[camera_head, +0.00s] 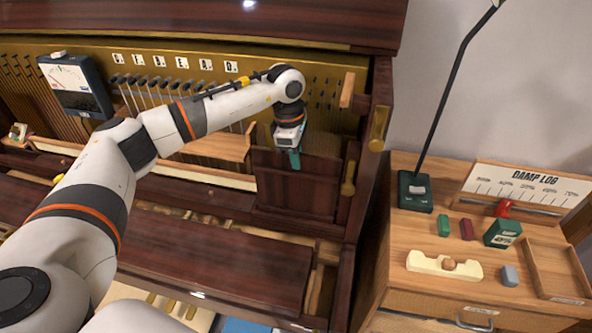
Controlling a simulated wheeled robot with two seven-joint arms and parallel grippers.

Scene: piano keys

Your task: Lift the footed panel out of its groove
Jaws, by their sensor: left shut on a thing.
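The footed panel looks to be the dark brown wooden panel (294,192) at the right end of the piano's open front. It stands upright, and its foot and groove are not clear to see. My left arm reaches in from the left, and my left gripper (294,160) points down at the panel's top edge. The gripper is shut on the panel's upper edge; its small teal fingers hide the contact. My right gripper is not in view.
A brass fitting (378,128) sits on the piano's right side post. A side cabinet (415,240) at right holds a lamp base (414,192), a damp log board (525,187), small coloured blocks and a shallow tray (553,268). A gauge (76,85) hangs at upper left.

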